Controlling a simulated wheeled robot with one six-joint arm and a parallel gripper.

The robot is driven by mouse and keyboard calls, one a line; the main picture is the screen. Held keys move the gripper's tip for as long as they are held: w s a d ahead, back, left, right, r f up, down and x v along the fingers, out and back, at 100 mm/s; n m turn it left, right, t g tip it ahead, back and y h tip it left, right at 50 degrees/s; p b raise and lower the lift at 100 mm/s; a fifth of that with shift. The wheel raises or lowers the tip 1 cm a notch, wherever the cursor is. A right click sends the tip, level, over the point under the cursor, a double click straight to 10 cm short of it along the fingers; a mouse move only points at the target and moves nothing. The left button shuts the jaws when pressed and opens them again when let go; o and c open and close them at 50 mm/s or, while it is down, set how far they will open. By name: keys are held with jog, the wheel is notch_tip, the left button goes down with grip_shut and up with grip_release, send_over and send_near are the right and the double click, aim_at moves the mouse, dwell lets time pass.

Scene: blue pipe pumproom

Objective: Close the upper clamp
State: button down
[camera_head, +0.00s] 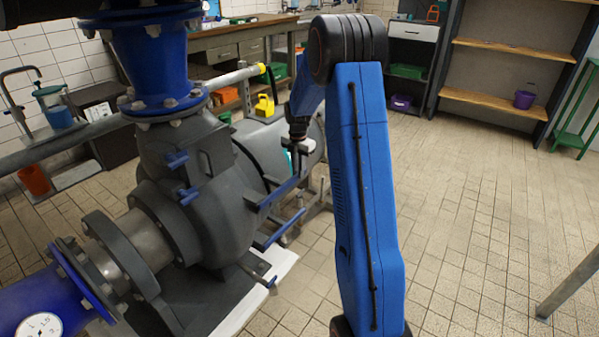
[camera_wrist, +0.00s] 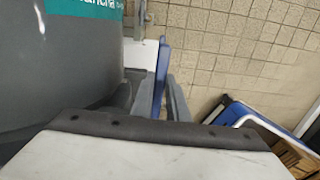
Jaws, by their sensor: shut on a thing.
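The upper clamp's blue handle (camera_head: 283,191) sticks out from the right side of the dark grey pump (camera_head: 215,170) in the head view. A second blue handle (camera_head: 280,231) is below it. My gripper (camera_head: 297,158) is beside the pump at the outer end of the upper handle; its fingers are small and partly hidden there. In the wrist view, a blue bar (camera_wrist: 160,75) runs between my grey fingers (camera_wrist: 167,105), beside the grey motor body (camera_wrist: 75,75) with its teal label. My gripper is shut on this bar. The clamp's latching part is not clear.
Blue pipes with flanges (camera_head: 155,60) rise at the left. A yellow container (camera_head: 265,105) stands behind the pump. Shelves (camera_head: 510,50) line the back right. The tiled floor (camera_head: 470,200) to the right is mostly clear; a table leg (camera_head: 570,285) shows at the right edge.

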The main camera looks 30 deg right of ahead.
jog(key=c, duration=1.7)
grip_release()
jog(key=shift+r, duration=8.7)
